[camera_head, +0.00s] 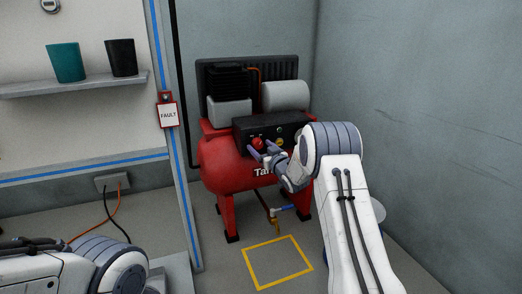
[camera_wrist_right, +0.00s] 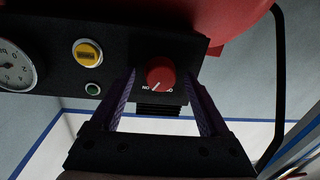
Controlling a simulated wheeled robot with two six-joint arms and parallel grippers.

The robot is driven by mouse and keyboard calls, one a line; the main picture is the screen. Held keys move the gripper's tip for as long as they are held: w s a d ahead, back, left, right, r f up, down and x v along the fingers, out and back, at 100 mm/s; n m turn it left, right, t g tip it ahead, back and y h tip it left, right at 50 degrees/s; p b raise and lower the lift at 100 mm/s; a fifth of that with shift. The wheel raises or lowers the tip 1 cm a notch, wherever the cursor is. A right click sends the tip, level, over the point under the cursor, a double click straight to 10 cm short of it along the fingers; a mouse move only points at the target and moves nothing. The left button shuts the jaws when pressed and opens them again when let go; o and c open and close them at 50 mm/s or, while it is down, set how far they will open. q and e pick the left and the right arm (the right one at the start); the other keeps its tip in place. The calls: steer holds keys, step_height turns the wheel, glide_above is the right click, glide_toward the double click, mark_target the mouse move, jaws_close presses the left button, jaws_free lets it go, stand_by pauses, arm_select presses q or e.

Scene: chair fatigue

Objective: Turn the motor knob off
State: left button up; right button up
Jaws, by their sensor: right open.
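The red motor knob (camera_head: 257,143) sits on the black control panel (camera_head: 283,124) of a red compressor (camera_head: 222,166). In the right wrist view the round knob (camera_wrist_right: 160,72) shows large, with upside-down ON/OFF lettering beside it. A small pale mark on its edge points toward the lettering, seemingly nearer ON. My right gripper (camera_head: 264,151) is open in front of the panel. In the wrist view its two fingers (camera_wrist_right: 161,88) stand on either side of the knob, with gaps visible; contact cannot be told. My left arm shows at the bottom left, its gripper out of view.
A yellow button (camera_wrist_right: 88,52), a green button (camera_wrist_right: 93,88) and a gauge (camera_wrist_right: 15,68) share the panel. A red FAULT sign (camera_head: 167,115) hangs on the post to the left. A yellow floor square (camera_head: 277,262) lies in front of the compressor. A wall stands close on the right.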

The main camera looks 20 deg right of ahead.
jaws_close()
steer(key=shift+n, duration=1.2)
steer(key=n, duration=0.2)
steer(key=shift+n, duration=0.3)
steer(key=n, duration=0.2)
steer(key=shift+n, duration=0.3)
steer(key=shift+a+n+g+h+b, duration=0.1)
steer(key=shift+n+g+h+b, duration=0.3)
steer(key=shift+n, duration=1.4)
